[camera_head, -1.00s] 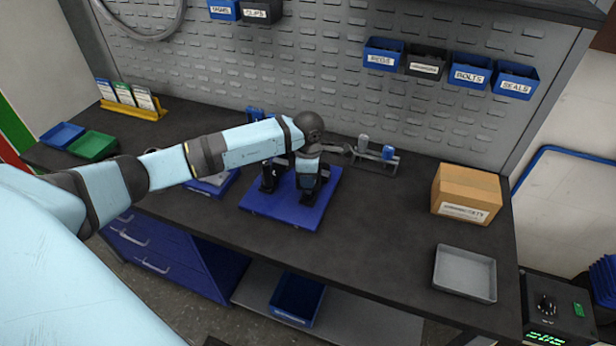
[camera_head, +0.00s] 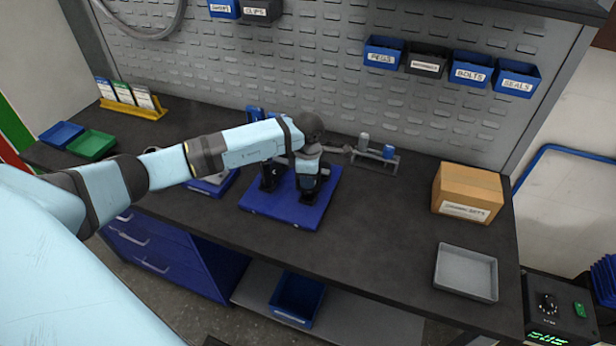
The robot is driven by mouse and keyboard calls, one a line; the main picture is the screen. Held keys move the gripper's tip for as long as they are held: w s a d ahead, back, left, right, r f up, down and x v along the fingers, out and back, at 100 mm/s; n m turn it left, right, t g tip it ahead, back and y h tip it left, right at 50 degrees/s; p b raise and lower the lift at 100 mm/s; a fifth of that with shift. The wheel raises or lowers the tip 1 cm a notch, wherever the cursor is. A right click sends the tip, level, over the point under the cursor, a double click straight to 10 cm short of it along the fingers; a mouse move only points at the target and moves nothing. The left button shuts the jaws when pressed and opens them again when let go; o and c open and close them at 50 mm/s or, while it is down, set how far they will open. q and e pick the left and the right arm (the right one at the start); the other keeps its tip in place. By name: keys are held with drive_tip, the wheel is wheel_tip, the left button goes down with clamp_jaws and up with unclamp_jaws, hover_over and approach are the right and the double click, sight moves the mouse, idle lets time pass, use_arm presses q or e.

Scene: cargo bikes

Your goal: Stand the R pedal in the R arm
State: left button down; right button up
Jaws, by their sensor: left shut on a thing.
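My left gripper (camera_head: 308,194) points down over the blue board (camera_head: 275,211) on the dark bench. It is shut, and what it holds is hidden by the gripper itself and too small to make out. A dark upright piece (camera_head: 268,180) stands on the board just left of the gripper. I cannot tell the R pedal or the R arm apart from the dark parts here. My right gripper is not in view.
A grey rack (camera_head: 376,157) with grey and blue cylinders stands behind the board. A cardboard box (camera_head: 467,190) and an empty grey tray (camera_head: 466,272) are at the right. Blue (camera_head: 62,134) and green (camera_head: 91,145) trays lie at the left. The bench right of the board is clear.

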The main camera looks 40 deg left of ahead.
use_arm(q)
drive_tip(key=shift+f, duration=0.15)
drive_tip(key=c, duration=0.9)
unclamp_jaws()
wheel_tip(320, 180, up, 14)
drive_tip(key=shift+f+b, duration=0.1)
drive_tip(key=shift+b, duration=1.05)
